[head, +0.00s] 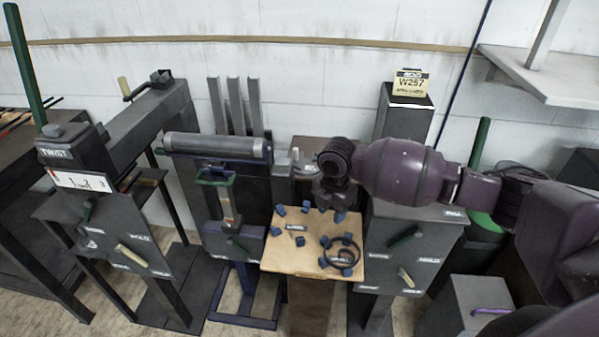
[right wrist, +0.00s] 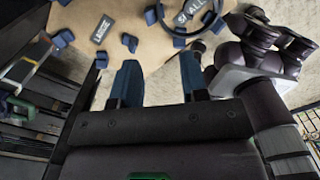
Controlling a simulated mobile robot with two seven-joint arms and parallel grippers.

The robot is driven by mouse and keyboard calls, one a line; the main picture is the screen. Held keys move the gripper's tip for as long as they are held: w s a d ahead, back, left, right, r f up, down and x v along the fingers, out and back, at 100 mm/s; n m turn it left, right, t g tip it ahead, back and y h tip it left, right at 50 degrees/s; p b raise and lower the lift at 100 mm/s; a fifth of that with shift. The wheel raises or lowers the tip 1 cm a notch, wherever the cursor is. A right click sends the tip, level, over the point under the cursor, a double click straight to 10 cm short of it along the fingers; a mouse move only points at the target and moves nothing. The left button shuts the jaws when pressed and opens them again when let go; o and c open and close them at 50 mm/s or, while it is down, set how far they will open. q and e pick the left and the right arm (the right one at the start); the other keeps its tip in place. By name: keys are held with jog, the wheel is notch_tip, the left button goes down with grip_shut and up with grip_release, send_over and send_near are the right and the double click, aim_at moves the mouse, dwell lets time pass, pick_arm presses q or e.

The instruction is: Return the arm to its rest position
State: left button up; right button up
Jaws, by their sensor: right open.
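My right arm (head: 400,172) comes in from the right in the head view and reaches to above the wooden board. My right gripper (head: 335,203) hangs over the back part of that board. In the right wrist view its two blue fingers (right wrist: 158,85) stand apart with nothing between them, so it is open and empty. The wooden board (head: 283,258) carries several small blue blocks, a dark ring (head: 345,252) and small labels. My left gripper is not in view.
A grey roller (head: 215,146) on a stand is left of the board. A dark panel with handles (head: 410,240) stands right of it. A post with a yellow W257 sign (head: 410,84) rises behind my arm. A shelf (head: 550,80) juts out at upper right.

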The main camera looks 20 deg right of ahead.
jog(key=w+a+r+m+t+y, duration=0.4)
jog(key=w+a+r+m+t, duration=0.1)
jog(key=w+a+m+t, duration=0.35)
jog(key=s+d+f+m+t+h, duration=0.1)
jog(key=s+f+m, duration=0.3)
jog(key=s, duration=0.6)
jog(key=s+d+f+m+h, duration=0.1)
jog(key=s+d+f+m, duration=0.2)
jog(key=s+f, duration=0.5)
jog(key=s+d+f+m+t+h, duration=0.1)
jog(key=s+f+m, duration=0.4)
jog(key=s, duration=0.9)
jog(key=shift+s+d+f+m+t+h, duration=0.2)
jog(key=shift+d+f+m+t+h, duration=0.15)
jog(key=shift+d+f+h, duration=0.25)
jog(key=shift+a+f, duration=0.1)
jog(key=shift+a, duration=0.05)
